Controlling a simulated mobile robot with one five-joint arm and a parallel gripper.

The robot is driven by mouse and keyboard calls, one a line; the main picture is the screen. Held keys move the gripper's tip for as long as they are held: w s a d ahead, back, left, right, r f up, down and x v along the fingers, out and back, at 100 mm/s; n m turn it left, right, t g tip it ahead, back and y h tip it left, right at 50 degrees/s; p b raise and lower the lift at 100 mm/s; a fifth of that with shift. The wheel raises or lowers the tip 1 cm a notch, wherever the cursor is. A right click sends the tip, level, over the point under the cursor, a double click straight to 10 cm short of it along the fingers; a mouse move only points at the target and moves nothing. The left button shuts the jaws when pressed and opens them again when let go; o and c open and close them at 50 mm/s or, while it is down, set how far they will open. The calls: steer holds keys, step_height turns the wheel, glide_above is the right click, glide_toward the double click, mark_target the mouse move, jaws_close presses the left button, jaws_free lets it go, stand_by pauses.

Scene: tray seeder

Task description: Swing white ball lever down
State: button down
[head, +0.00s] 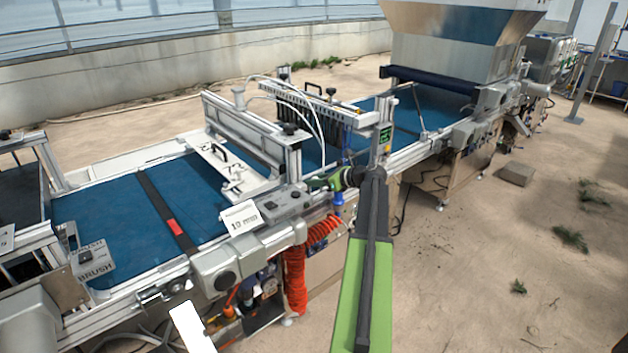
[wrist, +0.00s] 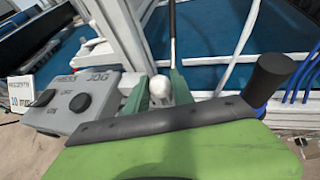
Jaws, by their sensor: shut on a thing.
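The white ball (wrist: 160,88) of the lever sits between the two green fingers of my gripper (wrist: 159,94) in the wrist view. My gripper is shut on it. A thin dark rod (wrist: 173,38) rises just behind the ball; I cannot tell exactly how it joins. In the head view my gripper (head: 326,184) is at the near side of the seeder, right of the grey control box (head: 287,203). The ball is too small or hidden to make out there.
The control box with two black knobs (wrist: 78,104) stands close left of my gripper. White tubes (wrist: 240,45) and blue tubes (wrist: 302,75) hang to the right. A blue belt (head: 130,205) runs along the machine. An orange coiled hose (head: 296,275) hangs below. Sandy floor at right is mostly open.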

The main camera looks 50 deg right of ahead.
steer(key=c, duration=1.1)
jaws_free()
steer(key=shift+s+r, duration=0.2)
steer(key=shift+s, duration=0.1)
steer(key=p+v, duration=0.6)
steer(key=v, duration=1)
steer(key=shift+s+d+p, duration=0.15)
steer(key=shift+s+p, duration=0.2)
